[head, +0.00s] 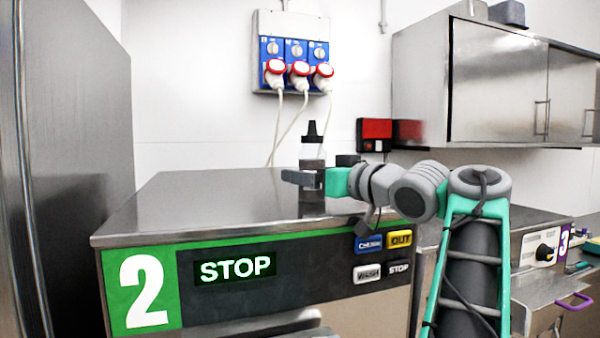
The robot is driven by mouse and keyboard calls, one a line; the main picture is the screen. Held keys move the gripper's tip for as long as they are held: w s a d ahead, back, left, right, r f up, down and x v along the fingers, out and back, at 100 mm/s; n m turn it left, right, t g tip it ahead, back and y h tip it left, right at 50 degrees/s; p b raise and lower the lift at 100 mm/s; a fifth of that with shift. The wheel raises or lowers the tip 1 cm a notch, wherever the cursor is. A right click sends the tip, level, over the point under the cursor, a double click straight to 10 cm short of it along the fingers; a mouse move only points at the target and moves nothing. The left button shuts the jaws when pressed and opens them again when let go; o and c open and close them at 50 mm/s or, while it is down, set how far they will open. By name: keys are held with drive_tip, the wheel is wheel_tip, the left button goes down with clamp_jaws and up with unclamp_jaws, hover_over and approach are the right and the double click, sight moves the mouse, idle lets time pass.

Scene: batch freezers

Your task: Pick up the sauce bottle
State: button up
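The sauce bottle (312,153) stands upright on the steel top of the batch freezer marked 2. It has a clear body with dark contents and a black pointed cap. My gripper (299,178) reaches in from the right at the height of the bottle's middle. A grey finger crosses in front of the bottle and hides part of it. The other finger is not clearly visible, so I cannot tell whether the fingers touch the bottle or how far apart they are.
The freezer top (205,205) is clear to the left of the bottle. A tall steel cabinet (75,130) stands at the left. A socket box (291,50) with hanging cables is on the back wall. A steel wall cabinet (490,85) hangs at the upper right.

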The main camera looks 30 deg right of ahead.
drive_tip(key=shift+s+d+r, duration=0.1)
drive_tip(key=shift+s, duration=0.2)
drive_tip(key=shift+w+a, duration=0.25)
drive_tip(key=shift+a, duration=0.05)
drive_tip(key=c, duration=0.4)
drive_tip(key=shift+s+d, duration=0.1)
drive_tip(key=c, duration=1.1)
drive_tip(key=shift+o, duration=0.2)
